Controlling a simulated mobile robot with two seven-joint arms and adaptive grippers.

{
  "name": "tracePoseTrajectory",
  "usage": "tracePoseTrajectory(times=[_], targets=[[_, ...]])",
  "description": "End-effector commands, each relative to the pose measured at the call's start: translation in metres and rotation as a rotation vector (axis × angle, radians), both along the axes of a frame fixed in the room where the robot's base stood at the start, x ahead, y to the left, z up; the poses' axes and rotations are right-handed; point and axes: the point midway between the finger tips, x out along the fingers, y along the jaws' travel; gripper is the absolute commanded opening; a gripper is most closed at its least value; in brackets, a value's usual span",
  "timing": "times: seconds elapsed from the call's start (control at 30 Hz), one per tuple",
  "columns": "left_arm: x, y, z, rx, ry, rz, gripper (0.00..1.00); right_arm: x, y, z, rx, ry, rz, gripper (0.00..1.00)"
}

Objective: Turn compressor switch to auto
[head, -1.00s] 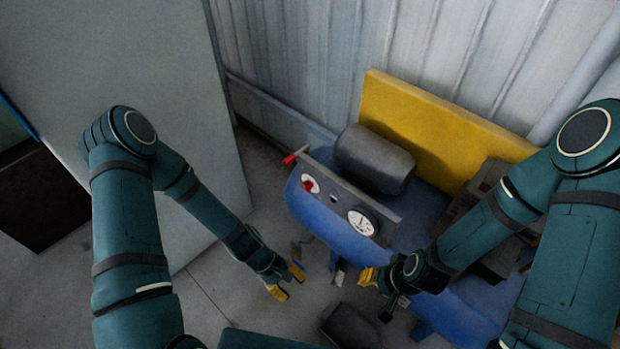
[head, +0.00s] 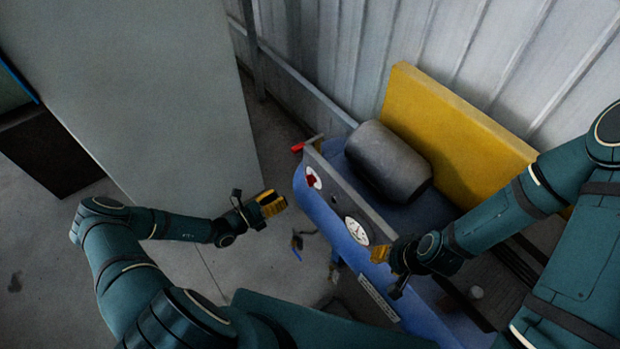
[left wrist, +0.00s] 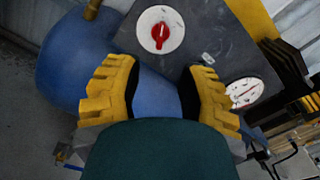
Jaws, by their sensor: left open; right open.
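The blue compressor (head: 329,212) stands right of centre in the head view, with a dark grey panel along its top. The red rotary switch (head: 312,180) sits on a white round plate at the panel's left end. In the left wrist view the red switch (left wrist: 160,33) shows its knob nearly upright, ahead of the fingers. The plate's lettering is too small to read. My left gripper (head: 271,203) is open and empty, left of the switch and apart from it. My right gripper (head: 390,252) is open, close to the gauge's lower right.
A white dial gauge (head: 356,231) sits on the panel, right of the switch. A red-handled lever (head: 298,147) sticks out at the panel's left end. A grey cylinder (head: 388,160) and a yellow guard (head: 450,125) stand behind. A grey cabinet (head: 150,90) stands at left.

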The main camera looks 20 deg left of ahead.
Motion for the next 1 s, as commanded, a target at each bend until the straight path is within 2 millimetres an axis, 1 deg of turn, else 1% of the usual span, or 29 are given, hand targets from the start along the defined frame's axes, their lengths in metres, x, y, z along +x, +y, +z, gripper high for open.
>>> tracePoseTrajectory(times=[0.03,0.4,0.6,0.8,1.0], targets=[[0.007,-0.007,0.0,-0.002,-0.003,-0.004,0.39,0.0,0.0,-0.001,0.0,0.0,0.0,0.38],[0.064,-0.052,0.0,0.002,-0.001,-0.006,0.39,-0.002,0.0,-0.006,0.0,0.003,0.002,0.38],[0.085,-0.068,0.0,0.002,0.0,-0.006,0.39,-0.002,0.0,-0.008,0.001,0.005,0.004,0.38],[0.094,-0.075,0.0,0.002,0.001,-0.005,0.39,-0.003,0.0,-0.009,0.002,0.007,0.005,0.38],[0.094,-0.076,0.0,0.003,0.002,-0.005,0.39,-0.003,0.0,-0.009,0.002,0.007,0.005,0.38]])
